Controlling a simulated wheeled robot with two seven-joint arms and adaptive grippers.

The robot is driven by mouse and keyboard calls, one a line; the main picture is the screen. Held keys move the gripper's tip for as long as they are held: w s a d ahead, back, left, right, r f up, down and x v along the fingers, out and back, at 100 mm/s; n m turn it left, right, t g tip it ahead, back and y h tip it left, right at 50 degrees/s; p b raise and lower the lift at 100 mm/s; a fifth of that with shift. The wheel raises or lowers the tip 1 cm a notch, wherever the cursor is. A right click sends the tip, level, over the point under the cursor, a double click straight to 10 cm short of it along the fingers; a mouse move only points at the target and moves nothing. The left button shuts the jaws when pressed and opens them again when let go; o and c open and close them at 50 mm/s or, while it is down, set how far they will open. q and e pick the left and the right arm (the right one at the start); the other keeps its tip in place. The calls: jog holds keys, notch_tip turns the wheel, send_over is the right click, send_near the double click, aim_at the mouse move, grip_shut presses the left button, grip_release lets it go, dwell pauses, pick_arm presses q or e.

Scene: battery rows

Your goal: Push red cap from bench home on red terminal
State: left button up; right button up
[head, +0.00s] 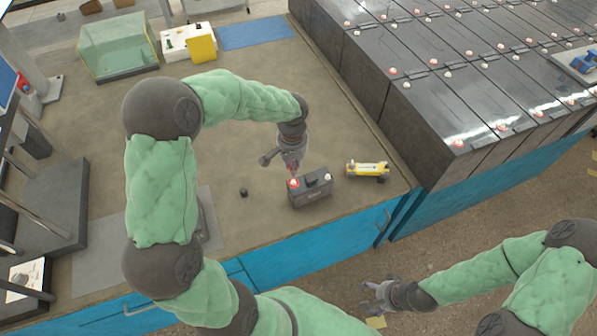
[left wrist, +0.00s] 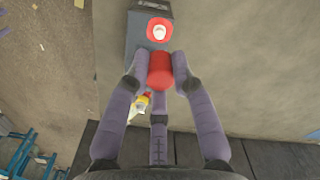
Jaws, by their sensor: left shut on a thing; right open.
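The red cap (left wrist: 160,72) is held between the fingertips of my left gripper (left wrist: 160,68), which also shows in the head view (head: 292,168). A small dark battery (head: 312,193) stands on the bench below it. Its red terminal, a pale post in a red ring (left wrist: 159,30), lies just ahead of the cap in the left wrist view, with a narrow gap between them in the picture. The cap's height above the terminal is hard to tell. In the head view the red terminal (head: 293,184) is right under the fingertips. My right gripper (head: 376,297) is open and empty, beyond the bench's front edge.
A small black cap (head: 243,192) lies left of the battery. A yellow tool (head: 367,169) lies right of it. Rows of large dark batteries (head: 470,90) fill the right side. A green clear box (head: 118,46) and blue mat (head: 256,32) are at the back.

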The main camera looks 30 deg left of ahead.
aim_at(293, 181)
pick_arm(q)
jog(key=shift+f+b, duration=1.55)
jog(key=shift+f, duration=0.6)
jog(key=shift+r, duration=0.1)
jog(key=shift+f+b, duration=0.75)
jog(key=shift+f, duration=0.8)
dwell(1.5)
jog(key=o, duration=1.3)
jog(key=shift+r, duration=0.15)
jog(key=shift+r+p, duration=2.7)
jog(key=shift+r, duration=0.75)
